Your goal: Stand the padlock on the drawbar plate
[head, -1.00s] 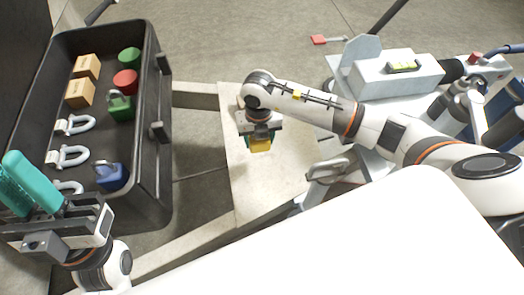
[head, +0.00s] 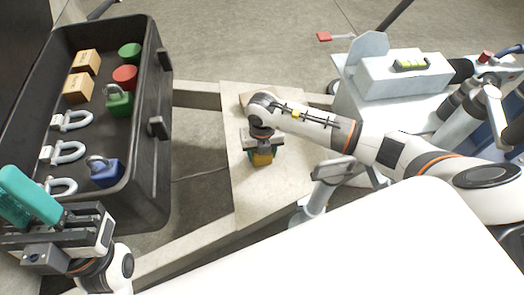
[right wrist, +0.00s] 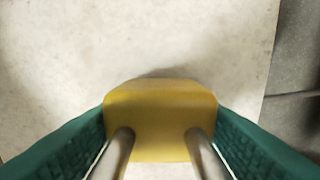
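The yellow padlock (head: 262,159) is held upright in my right gripper (head: 263,152), over the pale drawbar plate (head: 250,204). In the right wrist view its yellow body (right wrist: 160,125) sits between the two green fingers, with both shackle legs towards the camera. The plate (right wrist: 130,35) lies beneath, with a small shadow beside the body. I cannot tell whether the padlock's bottom touches it. My left gripper (head: 22,202), with teal fingers, hangs by the black crate's near left corner. No object shows in it, and its finger gap is unclear.
The black crate (head: 151,185) at left holds a green padlock (head: 119,103), a blue padlock (head: 107,172), shackles, wooden blocks and round pieces. A grey metal coupling (head: 395,85) with a level stands right of the plate. The plate's near part is clear.

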